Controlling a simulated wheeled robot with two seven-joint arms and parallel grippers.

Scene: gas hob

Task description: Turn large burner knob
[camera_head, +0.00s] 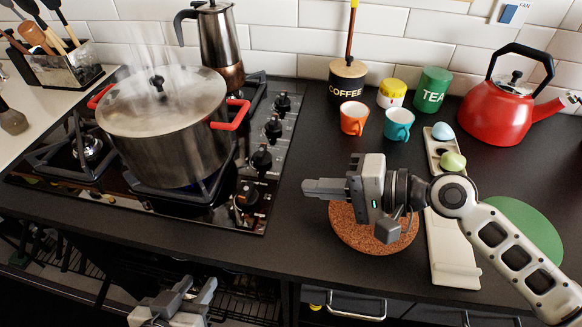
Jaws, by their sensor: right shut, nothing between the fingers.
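The gas hob (215,222) has a column of several black knobs along its right side. The front knob (246,198) sits nearest the front edge, with another knob (262,158) behind it. No marking that I can read tells which one is for the large burner. My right gripper (306,188) is shut and empty, pointing left. It appears just right of the hob's edge, apart from the front knob. My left gripper (192,288) is low at the bottom, in front of the counter, with its fingers apart and nothing seen between them.
A steaming steel pot (165,125) with red handles stands on the hob, a moka pot (218,45) behind it. A cork mat (372,235) lies under my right gripper. Cups (354,117), canisters (433,90) and a red kettle (500,110) stand at the back right.

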